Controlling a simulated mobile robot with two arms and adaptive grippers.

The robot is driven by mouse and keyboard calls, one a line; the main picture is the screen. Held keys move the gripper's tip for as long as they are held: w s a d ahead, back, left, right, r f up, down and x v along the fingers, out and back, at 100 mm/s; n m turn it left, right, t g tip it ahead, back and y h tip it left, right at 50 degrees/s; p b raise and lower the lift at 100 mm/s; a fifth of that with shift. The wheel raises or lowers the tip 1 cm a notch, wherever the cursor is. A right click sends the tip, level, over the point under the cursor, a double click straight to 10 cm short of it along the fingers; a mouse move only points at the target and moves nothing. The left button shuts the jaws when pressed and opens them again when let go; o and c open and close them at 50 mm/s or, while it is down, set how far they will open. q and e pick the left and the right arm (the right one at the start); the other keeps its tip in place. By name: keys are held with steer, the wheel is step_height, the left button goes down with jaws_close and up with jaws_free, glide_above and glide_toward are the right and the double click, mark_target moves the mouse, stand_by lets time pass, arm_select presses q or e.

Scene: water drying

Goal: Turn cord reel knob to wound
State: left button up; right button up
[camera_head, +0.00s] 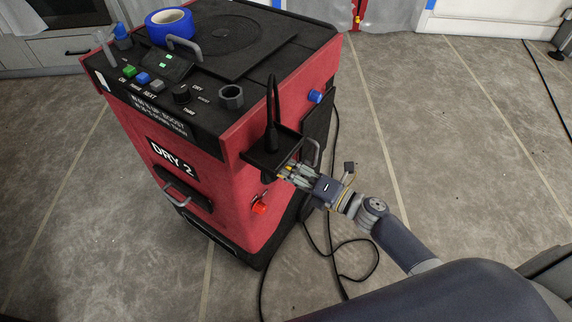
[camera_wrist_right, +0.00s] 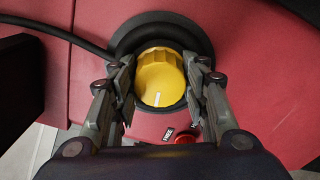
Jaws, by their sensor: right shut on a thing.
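The yellow ribbed cord reel knob (camera_wrist_right: 160,78) sits on a round black reel (camera_wrist_right: 208,46) on the red machine side in the right wrist view. A white pointer line on the knob points down and slightly left in that view. My right gripper (camera_wrist_right: 160,85) has one finger on each side of the knob and is shut on it. In the head view my right gripper (camera_head: 286,172) reaches the machine's right side from the lower right, and the knob is mostly hidden there. My left gripper is not in view.
The red machine (camera_head: 235,150) marked DRY 2 has a black top with blue tape (camera_head: 169,25). A black tray (camera_head: 262,160) with an upright antenna is close to my gripper. A red part (camera_head: 260,208) sits lower. A black cable (camera_head: 376,262) loops on the floor.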

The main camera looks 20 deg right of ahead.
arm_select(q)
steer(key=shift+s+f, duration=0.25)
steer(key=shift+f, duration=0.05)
arm_select(e)
steer(key=shift+s+f, duration=0.1)
steer(key=o, duration=1)
steer(key=shift+o, duration=0.2)
steer(key=v, duration=1.2)
steer(key=shift+a, duration=0.1)
